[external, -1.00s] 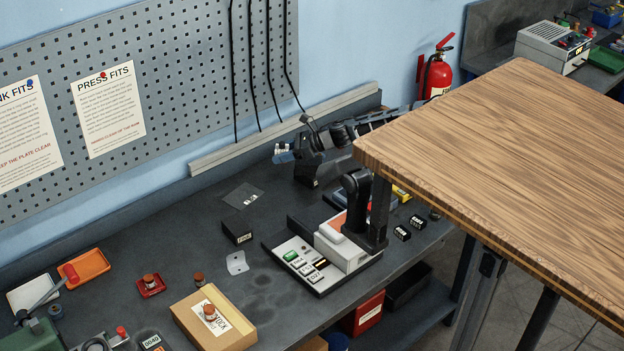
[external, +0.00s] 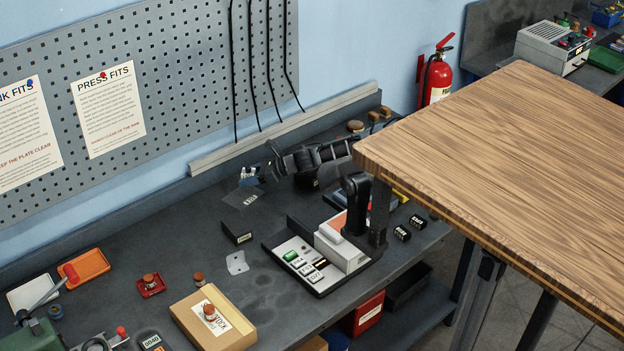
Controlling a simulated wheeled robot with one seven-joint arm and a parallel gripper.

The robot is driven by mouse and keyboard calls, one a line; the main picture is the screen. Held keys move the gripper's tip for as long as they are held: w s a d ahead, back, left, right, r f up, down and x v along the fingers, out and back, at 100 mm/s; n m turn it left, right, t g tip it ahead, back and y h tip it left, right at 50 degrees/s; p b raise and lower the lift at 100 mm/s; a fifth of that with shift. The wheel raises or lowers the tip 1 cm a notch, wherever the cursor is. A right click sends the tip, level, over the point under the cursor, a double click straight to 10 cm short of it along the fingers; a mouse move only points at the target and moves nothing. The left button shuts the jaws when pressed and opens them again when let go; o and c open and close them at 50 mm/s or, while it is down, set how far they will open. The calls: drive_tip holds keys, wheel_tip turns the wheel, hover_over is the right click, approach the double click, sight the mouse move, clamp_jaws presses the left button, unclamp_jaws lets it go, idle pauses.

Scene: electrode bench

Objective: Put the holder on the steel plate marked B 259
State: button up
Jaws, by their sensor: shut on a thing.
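My gripper (external: 262,172) is at the back of the bench, left of the wooden tabletop, and reaches left and down. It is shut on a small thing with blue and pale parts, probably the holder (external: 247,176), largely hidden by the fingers. This thing is just above or at the back edge of a flat dark grey plate (external: 238,197) with a small white label. The label is too small to read, so I cannot tell if it says B 259. Contact with the plate cannot be told. A paler plate (external: 237,262) with a hole lies nearer the front.
A black box (external: 236,233) stands just in front of the dark plate. A white-and-black machine (external: 318,262) with buttons and a dark column stands to the right. The wooden tabletop (external: 510,170) hides part of my arm. A cardboard box (external: 190,312) sits at the front left.

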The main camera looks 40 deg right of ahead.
sight(249, 167)
drive_tip(key=shift+f, duration=1.5)
drive_tip(key=shift+f, duration=0.2)
drive_tip(key=o, duration=1.4)
drive_tip(key=shift+s+d+r, duration=0.1)
drive_tip(key=shift+d+r, duration=0.05)
drive_tip(key=shift+r, duration=0.1)
drive_tip(key=v, duration=0.2)
drive_tip(key=shift+s+d, duration=0.2)
drive_tip(key=shift+d, duration=0.05)
wheel_tip(249, 167, up, 6)
drive_tip(key=shift+f+b, duration=0.15)
drive_tip(key=shift+b, duration=0.15)
drive_tip(key=shift+r, duration=0.75)
